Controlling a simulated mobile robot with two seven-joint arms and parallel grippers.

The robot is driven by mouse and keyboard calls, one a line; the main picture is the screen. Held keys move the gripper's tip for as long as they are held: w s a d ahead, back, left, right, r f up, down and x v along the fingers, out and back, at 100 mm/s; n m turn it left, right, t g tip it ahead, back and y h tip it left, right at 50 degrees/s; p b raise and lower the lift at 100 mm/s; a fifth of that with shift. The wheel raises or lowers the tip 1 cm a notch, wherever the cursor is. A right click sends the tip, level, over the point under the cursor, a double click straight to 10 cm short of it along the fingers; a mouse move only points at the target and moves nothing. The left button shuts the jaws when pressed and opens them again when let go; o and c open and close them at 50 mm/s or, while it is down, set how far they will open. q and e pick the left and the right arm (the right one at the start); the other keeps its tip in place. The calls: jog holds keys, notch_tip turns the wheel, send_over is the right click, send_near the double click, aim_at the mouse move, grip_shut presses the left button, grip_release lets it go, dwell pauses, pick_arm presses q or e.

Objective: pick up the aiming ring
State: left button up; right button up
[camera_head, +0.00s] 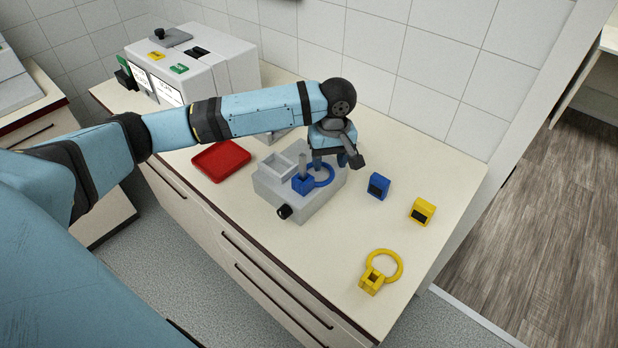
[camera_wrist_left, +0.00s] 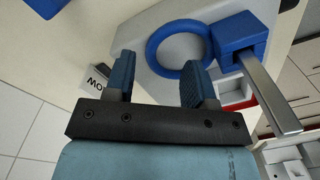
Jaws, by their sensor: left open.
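A blue aiming ring (camera_head: 331,179) is joined to a blue block (camera_head: 303,185) on a metal rod, above the grey fixture (camera_head: 300,208). In the left wrist view the blue ring (camera_wrist_left: 152,48), blue block (camera_wrist_left: 238,34) and rod (camera_wrist_left: 272,95) show clearly. My left gripper (camera_head: 331,162) is open at the ring's far side. In its wrist view the fingers (camera_wrist_left: 162,82) stand apart, with the ring's near edge in or just past the gap; contact cannot be told. A second, yellow ring with a yellow block (camera_head: 371,282) lies on the counter. My right gripper is not in view.
A red tray (camera_head: 221,161) lies left of the fixture. A blue box (camera_head: 378,186) and a yellow box (camera_head: 422,211) stand to its right. A large light-grey machine (camera_head: 215,75) is at the back left. The right front counter is mostly clear; the tiled wall is behind.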

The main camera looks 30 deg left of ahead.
aim_at(328, 170)
pick_arm(q)
notch_tip(328, 170, down, 2)
jog(key=shift+a+f, duration=0.1)
jog(key=shift+c, duration=0.2)
grip_shut()
notch_tip(328, 170, up, 20)
jog(key=shift+p, duration=0.45)
dwell(0.4)
